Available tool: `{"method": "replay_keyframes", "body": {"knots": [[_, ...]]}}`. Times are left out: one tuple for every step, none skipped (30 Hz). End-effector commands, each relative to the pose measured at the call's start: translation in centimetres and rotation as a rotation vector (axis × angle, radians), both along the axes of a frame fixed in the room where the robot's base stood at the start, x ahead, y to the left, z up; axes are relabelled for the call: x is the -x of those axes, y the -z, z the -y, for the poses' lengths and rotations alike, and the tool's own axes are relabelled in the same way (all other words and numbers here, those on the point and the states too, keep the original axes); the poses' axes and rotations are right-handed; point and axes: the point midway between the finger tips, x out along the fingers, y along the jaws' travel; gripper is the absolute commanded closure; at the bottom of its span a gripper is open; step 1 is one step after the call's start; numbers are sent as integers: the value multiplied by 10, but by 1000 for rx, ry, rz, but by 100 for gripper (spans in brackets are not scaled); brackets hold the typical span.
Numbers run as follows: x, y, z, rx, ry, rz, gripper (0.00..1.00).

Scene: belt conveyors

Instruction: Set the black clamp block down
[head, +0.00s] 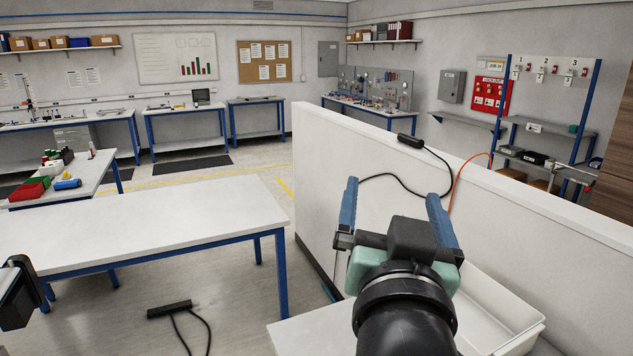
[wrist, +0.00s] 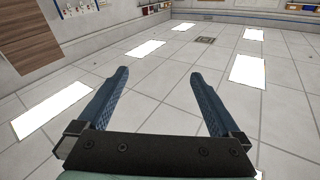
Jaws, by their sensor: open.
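My gripper (head: 392,189) is raised at the lower right in the head view, in front of a low white wall. Its two blue fingers are wide apart with nothing between them. In the wrist view my gripper (wrist: 160,73) also shows empty, with the ceiling tiles and light panels beyond it. I cannot clearly identify the black clamp block in either view. A dark object (head: 18,292) is cut off at the left edge of the head view, and I cannot tell what it is.
A white tray (head: 510,300) stands right of my gripper, partly hidden. The white partition wall (head: 335,165) carries a small black box (head: 411,141) with a cable. An empty white table (head: 150,228) is at left. A black bar (head: 169,309) with cables lies on the floor.

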Motion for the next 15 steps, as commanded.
{"method": "replay_keyframes", "body": {"knots": [[14,-43,-23,51,-36,131,0],[24,-65,-34,79,-51,204,0],[38,-92,-48,112,-68,296,0],[49,-108,-57,131,-78,357,0],[60,-124,-65,149,-86,415,0],[74,-141,-74,169,-95,484,0],[84,-151,-79,180,-101,528,0],[92,-160,-84,190,-104,565,0],[102,-169,-89,200,-107,607,0],[108,-174,-91,205,-109,631,0],[112,-178,-93,209,-110,648,0],[116,-181,-95,213,-111,664,0],[118,-183,-95,215,-111,671,0],[119,-184,-96,216,-112,676,0],[120,-184,-96,216,-111,677,0]]}}
